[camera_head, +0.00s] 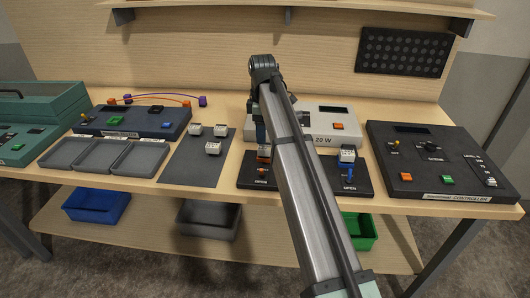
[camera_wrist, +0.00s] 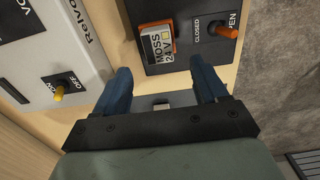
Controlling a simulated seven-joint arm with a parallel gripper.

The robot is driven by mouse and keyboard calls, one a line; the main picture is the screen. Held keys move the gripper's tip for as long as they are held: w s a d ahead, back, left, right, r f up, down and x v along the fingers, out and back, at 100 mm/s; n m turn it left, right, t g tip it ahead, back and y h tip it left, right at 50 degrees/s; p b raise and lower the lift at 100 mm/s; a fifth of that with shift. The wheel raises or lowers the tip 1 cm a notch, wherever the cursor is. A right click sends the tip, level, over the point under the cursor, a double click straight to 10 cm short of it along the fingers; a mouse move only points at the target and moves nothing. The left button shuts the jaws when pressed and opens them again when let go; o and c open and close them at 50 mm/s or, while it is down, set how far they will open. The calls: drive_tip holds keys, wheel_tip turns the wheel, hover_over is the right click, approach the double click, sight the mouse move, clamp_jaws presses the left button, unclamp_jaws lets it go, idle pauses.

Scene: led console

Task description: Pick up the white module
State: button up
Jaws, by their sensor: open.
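Three white modules lie on a dark grey mat in the head view, two at the back (camera_head: 195,129) (camera_head: 220,130) and one in front (camera_head: 213,148). Another white-topped module (camera_head: 264,153) sits in an orange holder on the left black base (camera_head: 245,178). In the wrist view this module (camera_wrist: 157,46) carries a "MOSS 24 V" label and a yellow square. A further module (camera_head: 347,155) sits on the right black base. My gripper (camera_wrist: 162,78) is open and empty. Its blue fingers point toward the labelled module, which is beyond the fingertips.
The left base has an orange lever (camera_wrist: 223,30) marked CLOSED and OPEN. A white console (camera_wrist: 60,65) with an ON/OFF switch stands beside it. A dark controller (camera_head: 430,165) is at the right, and grey trays (camera_head: 105,157) are at the left. My arm hides part of the middle.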

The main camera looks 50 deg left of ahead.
sight(265, 152)
drive_tip(key=shift+w+d+f, duration=0.15)
drive_tip(key=shift+w+f, duration=0.05)
drive_tip(key=shift+f, duration=1.25)
drive_tip(key=shift+w+d+f, duration=0.1)
drive_tip(key=shift+w+f, duration=0.05)
drive_tip(key=shift+f, duration=1.3)
drive_tip(key=shift+c, duration=0.4)
drive_tip(key=c, duration=1.1)
